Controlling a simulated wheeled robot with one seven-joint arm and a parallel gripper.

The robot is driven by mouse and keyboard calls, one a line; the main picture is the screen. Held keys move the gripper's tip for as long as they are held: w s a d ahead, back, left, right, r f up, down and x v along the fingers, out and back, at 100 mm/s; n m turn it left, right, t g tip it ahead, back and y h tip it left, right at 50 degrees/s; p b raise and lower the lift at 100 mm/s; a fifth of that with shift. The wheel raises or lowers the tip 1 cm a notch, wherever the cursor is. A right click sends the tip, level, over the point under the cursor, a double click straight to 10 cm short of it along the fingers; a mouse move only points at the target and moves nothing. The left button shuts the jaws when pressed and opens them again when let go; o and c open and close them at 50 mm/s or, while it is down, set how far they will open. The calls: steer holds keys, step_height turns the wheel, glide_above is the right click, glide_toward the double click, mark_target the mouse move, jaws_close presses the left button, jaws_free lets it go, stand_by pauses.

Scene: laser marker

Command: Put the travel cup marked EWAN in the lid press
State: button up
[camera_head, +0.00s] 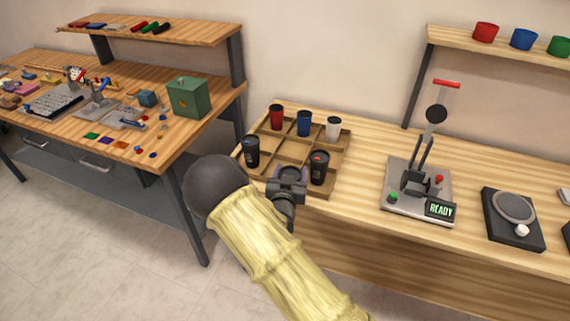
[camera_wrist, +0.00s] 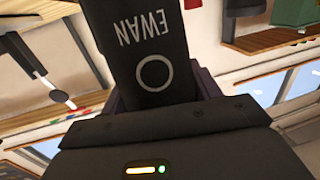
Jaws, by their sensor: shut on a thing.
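The black travel cup marked EWAN (camera_wrist: 153,45) fills the middle of the wrist view, its white lettering upside down above a white ring. My gripper (camera_head: 290,175) is shut on it, with purple fingers at its sides. In the head view my gripper is at the front middle of the compartment tray (camera_head: 262,181); I cannot clearly make out the held cup there, or whether it is clear of the tray.
A black cup (camera_head: 319,168) is right beside my gripper, another (camera_head: 252,151) at the tray's left. Red (camera_head: 277,117), blue (camera_head: 304,123) and white (camera_head: 333,128) cups stand in the back row. A round-plated device (camera_head: 513,217) is right of the press. Bare table separates tray and press.

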steer(key=s+d+f+n+y, duration=0.1)
steer(key=s+d+f, duration=0.5)
steer(key=f, duration=0.3)
steer(key=s+d+f+n+y, duration=0.1)
steer(key=s+d+f+y, duration=0.1)
steer(key=s+d+f, duration=0.5)
step_height(320, 180, down, 3)
steer(key=shift+s+d+r, duration=0.15)
steer(key=shift+d+r, duration=0.05)
steer(key=shift+d, duration=0.65)
